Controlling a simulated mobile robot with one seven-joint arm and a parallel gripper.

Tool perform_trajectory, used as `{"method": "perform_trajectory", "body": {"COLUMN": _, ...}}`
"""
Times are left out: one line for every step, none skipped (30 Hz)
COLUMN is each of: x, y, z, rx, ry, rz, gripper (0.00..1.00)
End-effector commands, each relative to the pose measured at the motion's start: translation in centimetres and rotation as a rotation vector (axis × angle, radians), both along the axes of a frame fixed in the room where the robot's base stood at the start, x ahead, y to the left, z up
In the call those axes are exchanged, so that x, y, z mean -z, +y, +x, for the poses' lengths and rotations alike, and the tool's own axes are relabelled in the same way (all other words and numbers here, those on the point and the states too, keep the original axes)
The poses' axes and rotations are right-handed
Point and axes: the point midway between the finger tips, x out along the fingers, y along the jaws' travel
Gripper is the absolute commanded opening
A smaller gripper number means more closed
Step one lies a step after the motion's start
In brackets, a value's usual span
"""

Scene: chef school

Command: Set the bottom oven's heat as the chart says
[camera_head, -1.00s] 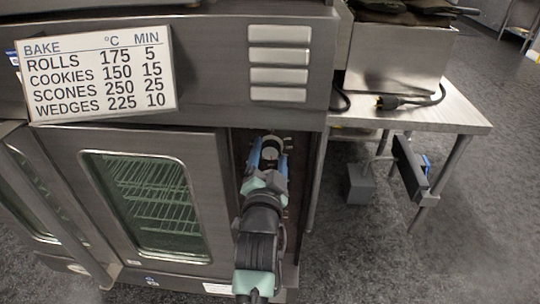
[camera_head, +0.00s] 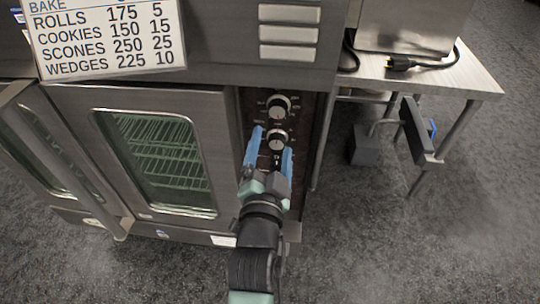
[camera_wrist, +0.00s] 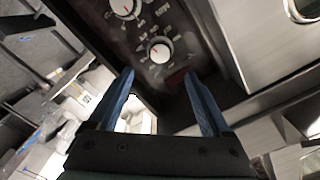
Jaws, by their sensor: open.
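The bottom oven (camera_head: 230,110) has a dark control strip right of its door, with an upper knob (camera_head: 278,106) and a lower knob (camera_head: 277,139). Both knobs are pale with dark skirts; the wrist view shows the lower knob (camera_wrist: 160,52) and part of the upper knob (camera_wrist: 123,8), with red marks. Their scale figures are too small to read. My gripper (camera_head: 271,152) is open and empty, its blue fingers pointing at the strip just below the lower knob. The chart (camera_head: 105,38) reads rolls 175, 5; cookies 150, 15; scones 250, 25; wedges 225, 10.
The oven door (camera_head: 75,120) is shut, with racks behind its window. Pale slats (camera_head: 290,33) sit above the knobs. A metal table (camera_head: 440,80) with a dark plug and cable stands at the right. The floor (camera_head: 400,230) is clear there.

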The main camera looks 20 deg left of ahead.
Motion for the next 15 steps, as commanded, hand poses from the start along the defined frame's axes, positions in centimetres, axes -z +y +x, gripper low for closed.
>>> {"method": "perform_trajectory", "body": {"x": 0.0, "y": -0.2, "z": -0.8, "rx": 0.000, "ry": 0.001, "rz": 0.000, "gripper": 0.83}}
{"method": "perform_trajectory", "body": {"x": 0.1, "y": -0.4, "z": -1.2, "rx": -0.001, "ry": 0.002, "rz": -0.001, "gripper": 0.83}}
{"method": "perform_trajectory", "body": {"x": 0.0, "y": -0.5, "z": -1.6, "rx": -0.001, "ry": 0.001, "rz": 0.000, "gripper": 0.83}}
{"method": "perform_trajectory", "body": {"x": 0.0, "y": -0.6, "z": -1.9, "rx": 0.000, "ry": 0.001, "rz": 0.000, "gripper": 0.83}}
{"method": "perform_trajectory", "body": {"x": 0.0, "y": -0.7, "z": -2.1, "rx": 0.001, "ry": 0.001, "rz": 0.000, "gripper": 0.83}}
{"method": "perform_trajectory", "body": {"x": 0.0, "y": -0.8, "z": -2.4, "rx": 0.001, "ry": 0.001, "rz": 0.000, "gripper": 0.83}}
{"method": "perform_trajectory", "body": {"x": 0.0, "y": -0.8, "z": -2.6, "rx": 0.001, "ry": 0.001, "rz": 0.000, "gripper": 0.83}}
{"method": "perform_trajectory", "body": {"x": 0.0, "y": -0.8, "z": -2.7, "rx": 0.001, "ry": 0.001, "rz": 0.001, "gripper": 0.83}}
{"method": "perform_trajectory", "body": {"x": 0.0, "y": -0.8, "z": -2.9, "rx": 0.000, "ry": 0.000, "rz": 0.001, "gripper": 0.83}}
{"method": "perform_trajectory", "body": {"x": 0.0, "y": -0.8, "z": -3.0, "rx": 0.000, "ry": 0.000, "rz": 0.001, "gripper": 0.83}}
{"method": "perform_trajectory", "body": {"x": 0.0, "y": -0.9, "z": -3.0, "rx": 0.000, "ry": 0.000, "rz": 0.001, "gripper": 0.83}}
{"method": "perform_trajectory", "body": {"x": 0.0, "y": -0.9, "z": -3.1, "rx": 0.000, "ry": 0.000, "rz": 0.001, "gripper": 0.83}}
{"method": "perform_trajectory", "body": {"x": 0.0, "y": -0.9, "z": -3.1, "rx": -0.001, "ry": 0.000, "rz": 0.001, "gripper": 0.83}}
{"method": "perform_trajectory", "body": {"x": 0.0, "y": -0.9, "z": -3.1, "rx": -0.001, "ry": 0.000, "rz": 0.001, "gripper": 0.83}}
{"method": "perform_trajectory", "body": {"x": 0.0, "y": -0.9, "z": -3.1, "rx": -0.001, "ry": 0.000, "rz": 0.002, "gripper": 0.83}}
